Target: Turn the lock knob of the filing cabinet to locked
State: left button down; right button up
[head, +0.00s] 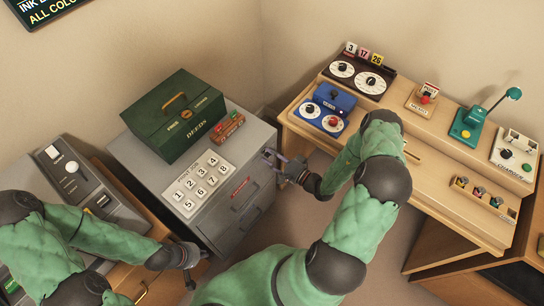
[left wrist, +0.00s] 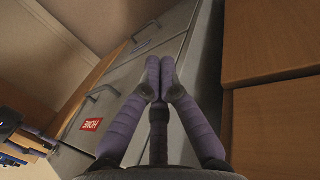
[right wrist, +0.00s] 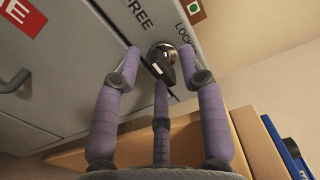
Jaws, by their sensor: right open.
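The grey filing cabinet (head: 258,143) stands in the middle of the head view. In the right wrist view its lock knob (right wrist: 165,66), dark with a shiny metal collar, sits between the labels FREE and LOCKED; I cannot tell its exact setting. My right gripper (right wrist: 165,62) is open, with its fingers on either side of the knob and a third finger below; contact is unclear. In the head view it is at the cabinet's upper right front (head: 272,160). My left gripper (left wrist: 160,75) has its fingertips together and empty, low before the cabinet; it also shows in the head view (head: 190,262).
A green deeds box (head: 175,120), a red block (head: 228,125) and a numbered button panel (head: 198,183) are on the cabinet top. A wooden desk (head: 425,185) with devices stands to the right, close to my right arm. A grey console (head: 95,200) is at left.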

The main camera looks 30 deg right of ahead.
jog(key=shift+c, duration=0.3)
grip_shut()
jog(key=shift+m, duration=0.3)
jog(key=m+p, duration=0.2)
jog(key=m, duration=0.3)
jog(key=m+p, duration=0.2)
jog(key=m, duration=0.4)
jog(key=m+p, duration=0.1)
jog(key=m, duration=0.5)
jog(key=shift+s+a+r+p, duration=0.1)
jog(key=shift+s+a+p, duration=0.1)
jog(key=shift+a+p, duration=0.15)
jog(key=shift+m, duration=0.4)
